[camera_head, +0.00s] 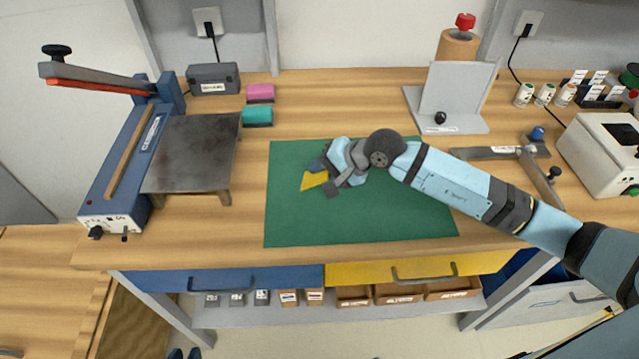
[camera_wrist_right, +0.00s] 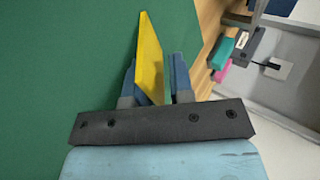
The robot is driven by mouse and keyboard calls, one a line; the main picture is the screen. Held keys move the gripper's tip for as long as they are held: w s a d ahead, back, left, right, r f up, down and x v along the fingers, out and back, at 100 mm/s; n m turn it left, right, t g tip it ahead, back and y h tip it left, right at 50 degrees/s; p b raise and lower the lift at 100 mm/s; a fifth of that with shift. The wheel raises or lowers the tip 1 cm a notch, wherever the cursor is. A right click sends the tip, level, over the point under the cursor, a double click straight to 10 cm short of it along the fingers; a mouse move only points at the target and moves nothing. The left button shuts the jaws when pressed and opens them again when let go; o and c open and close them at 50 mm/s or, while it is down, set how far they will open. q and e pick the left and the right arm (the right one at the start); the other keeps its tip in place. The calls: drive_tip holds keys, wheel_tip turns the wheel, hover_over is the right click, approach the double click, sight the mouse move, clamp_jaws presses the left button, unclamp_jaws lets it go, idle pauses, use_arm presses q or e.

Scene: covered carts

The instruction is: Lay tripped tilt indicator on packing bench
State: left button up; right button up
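A flat yellow piece, which looks like the tilt indicator (camera_head: 314,180), is at the tip of my right gripper (camera_head: 318,168), low over the green mat on the packing bench (camera_head: 250,256). In the right wrist view the yellow piece (camera_wrist_right: 150,55) stands between the two blue fingers of my right gripper (camera_wrist_right: 155,75), which look shut on it. Its marking cannot be read. I cannot tell whether its lower edge touches the mat. Two dark fingertips of my left gripper (camera_head: 186,353) show at the bottom edge, apart and empty, in front of the bench.
The green mat (camera_head: 300,225) is otherwise bare. A blue sealer with a raised lever and metal plate (camera_head: 190,150) stands at left. Pink (camera_head: 260,91) and teal (camera_head: 257,115) blocks lie behind. A grey stand (camera_head: 455,95) and white machine (camera_head: 605,150) are at right.

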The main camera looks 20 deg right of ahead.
drive_tip(key=p+v, duration=0.1)
drive_tip(key=v, duration=0.5)
drive_tip(key=shift+s+d+r, duration=0.55)
drive_tip(key=shift+r, duration=0.05)
wheel_tip(320, 180, up, 8)
drive_tip(key=s+d+p, duration=0.1)
drive_tip(key=p, duration=0.1)
drive_tip(key=shift+s+d, duration=0.2)
drive_tip(key=shift+d, duration=0.2)
drive_tip(key=shift+a, duration=0.1)
